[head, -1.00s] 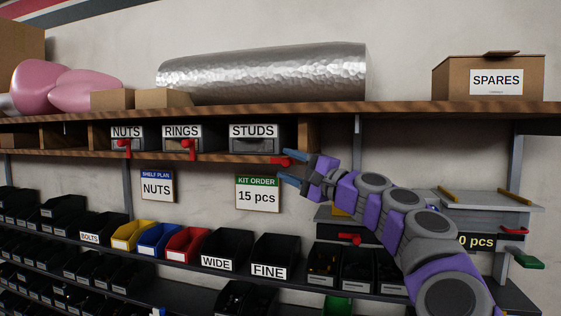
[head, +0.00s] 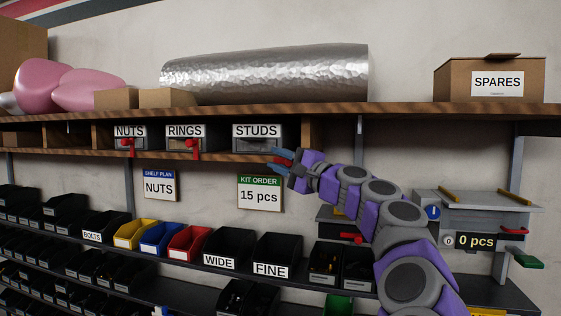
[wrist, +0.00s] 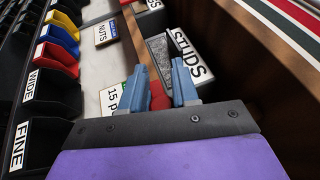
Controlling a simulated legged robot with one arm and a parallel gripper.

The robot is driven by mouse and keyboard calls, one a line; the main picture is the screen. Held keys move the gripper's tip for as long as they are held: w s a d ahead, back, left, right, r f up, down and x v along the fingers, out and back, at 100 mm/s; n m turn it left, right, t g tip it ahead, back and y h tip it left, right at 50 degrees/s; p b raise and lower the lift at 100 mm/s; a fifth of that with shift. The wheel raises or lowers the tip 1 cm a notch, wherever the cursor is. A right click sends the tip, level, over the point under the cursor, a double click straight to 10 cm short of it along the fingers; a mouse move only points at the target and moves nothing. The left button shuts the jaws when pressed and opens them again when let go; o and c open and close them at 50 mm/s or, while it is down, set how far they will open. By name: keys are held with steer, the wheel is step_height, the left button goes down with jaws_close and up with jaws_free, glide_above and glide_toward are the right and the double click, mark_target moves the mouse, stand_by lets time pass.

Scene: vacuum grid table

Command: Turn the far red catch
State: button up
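In the head view my gripper (head: 277,159) is at the lower right of the STUDS drawer (head: 257,136), under the wooden shelf. Its blue fingers close in on a red catch (head: 285,160), mostly hidden behind them. In the wrist view the red catch (wrist: 159,97) fills the gap between the two fingers (wrist: 158,80), just beside the STUDS label (wrist: 186,52). Two more red catches hang down at the NUTS drawer (head: 131,146) and the RINGS drawer (head: 195,149). Another red catch (head: 351,237) is on a lower unit.
The shelf (head: 420,111) runs just above my gripper. A KIT ORDER card (head: 259,193) hangs below it. Bins, among them WIDE (head: 220,258) and FINE (head: 274,264), line the lower racks. A counter reading 0 pcs (head: 476,242) stands at the right.

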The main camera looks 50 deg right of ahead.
steer(key=shift+d, duration=0.25)
jaws_close()
steer(key=shift+d+r+g+p, duration=0.15)
steer(key=shift+g+p, duration=0.25)
steer(key=shift+p, duration=0.6)
steer(key=n+g+p, duration=0.1)
steer(key=g+p, duration=0.1)
steer(key=p, duration=0.1)
steer(key=r+g+p, duration=0.1)
steer(key=g+p, duration=0.1)
steer(key=p, duration=0.2)
steer(key=n+g+h+p, duration=0.1)
steer(key=p, duration=0.2)
steer(key=shift+w+r+n+g+p, duration=0.2)
steer(key=shift+r+n+g+p, duration=0.1)
steer(key=shift+g, duration=0.1)
steer(key=o, duration=0.5)
jaws_free()
steer(key=shift+w+f, duration=0.1)
steer(key=shift+f, duration=0.15)
